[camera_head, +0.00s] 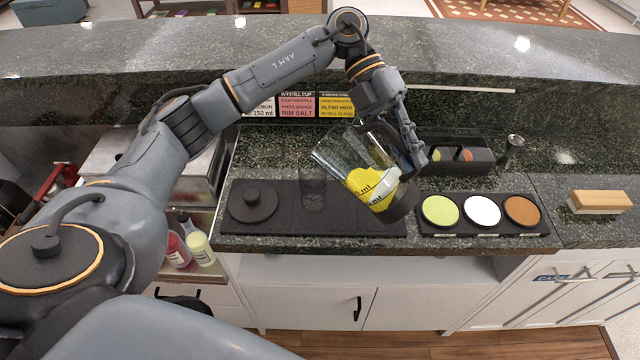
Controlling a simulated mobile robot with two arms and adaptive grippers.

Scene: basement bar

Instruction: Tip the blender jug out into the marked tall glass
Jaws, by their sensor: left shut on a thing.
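My left gripper (404,158) is shut on the blender jug (345,155). The jug is clear with a dark base and a printed scale, and holds yellow liquid (372,186). It is tilted, its mouth toward the upper left and its base toward the lower right. A tall clear glass (313,188) stands on a black mat (345,225), left of the jug. The jug's mouth appears above and close beside the glass in the picture; the gap is hard to judge. No stream of liquid shows. A mark on the glass cannot be made out. My right gripper is out of view.
A round black lid-like piece (253,200) lies on the mat's left end. A tray with green, white and orange discs (482,211) lies to the right, with a black caddy (455,158) behind. Recipe cards (297,105) stand at the back. A wooden brush (598,202) lies far right.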

